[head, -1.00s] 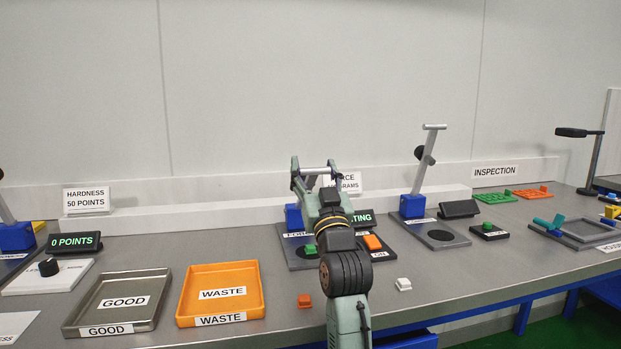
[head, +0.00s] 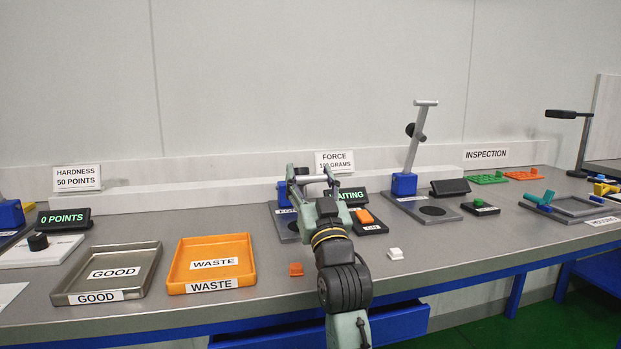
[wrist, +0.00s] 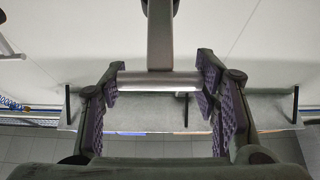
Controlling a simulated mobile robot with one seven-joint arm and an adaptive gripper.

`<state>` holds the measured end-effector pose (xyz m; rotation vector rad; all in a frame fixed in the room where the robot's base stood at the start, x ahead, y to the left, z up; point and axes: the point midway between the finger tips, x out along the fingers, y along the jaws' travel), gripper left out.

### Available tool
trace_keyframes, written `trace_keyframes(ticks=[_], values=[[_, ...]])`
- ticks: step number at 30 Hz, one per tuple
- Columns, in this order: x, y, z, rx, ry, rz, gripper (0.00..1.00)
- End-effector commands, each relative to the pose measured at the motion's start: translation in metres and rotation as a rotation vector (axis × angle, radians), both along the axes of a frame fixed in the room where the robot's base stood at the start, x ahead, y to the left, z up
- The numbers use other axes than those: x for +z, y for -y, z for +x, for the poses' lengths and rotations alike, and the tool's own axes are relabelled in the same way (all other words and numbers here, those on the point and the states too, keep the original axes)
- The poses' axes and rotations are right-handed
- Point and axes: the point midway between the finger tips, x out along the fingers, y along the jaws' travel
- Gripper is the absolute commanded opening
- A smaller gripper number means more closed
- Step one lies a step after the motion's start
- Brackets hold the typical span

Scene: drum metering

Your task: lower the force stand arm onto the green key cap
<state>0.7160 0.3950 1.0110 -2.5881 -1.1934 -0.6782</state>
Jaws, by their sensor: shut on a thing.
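The force stand stands at the middle of the bench, with a blue block (head: 284,194) at its back and a grey base plate (head: 283,226). My gripper (head: 311,174) is shut on the crossbar (head: 312,180) of the force stand arm, above the base plate. In the wrist view the crossbar (wrist: 158,82) spans between the two purple pads, and the stand's arm (wrist: 160,35) runs up from its middle. The green key cap on the force stand does not show now; my arm covers that part of the plate.
A display (head: 352,196) reading "...AITING" and an orange button (head: 364,216) are right of my gripper. An orange cap (head: 296,269) and a white cap (head: 395,254) lie near the front. A second stand (head: 404,184) stands to the right. The orange waste tray (head: 248,250) is left.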

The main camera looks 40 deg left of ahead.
Motion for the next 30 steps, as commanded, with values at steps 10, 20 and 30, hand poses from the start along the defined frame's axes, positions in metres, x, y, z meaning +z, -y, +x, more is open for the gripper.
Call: trace_keyframes(ticks=[10,20,30], values=[[-0.003,-0.001,0.001,0.000,-0.005,-0.005,0.70],[-0.001,-0.001,0.001,0.000,-0.003,-0.002,0.77],[-0.019,0.023,-0.018,-0.003,-0.004,-0.003,0.77]])
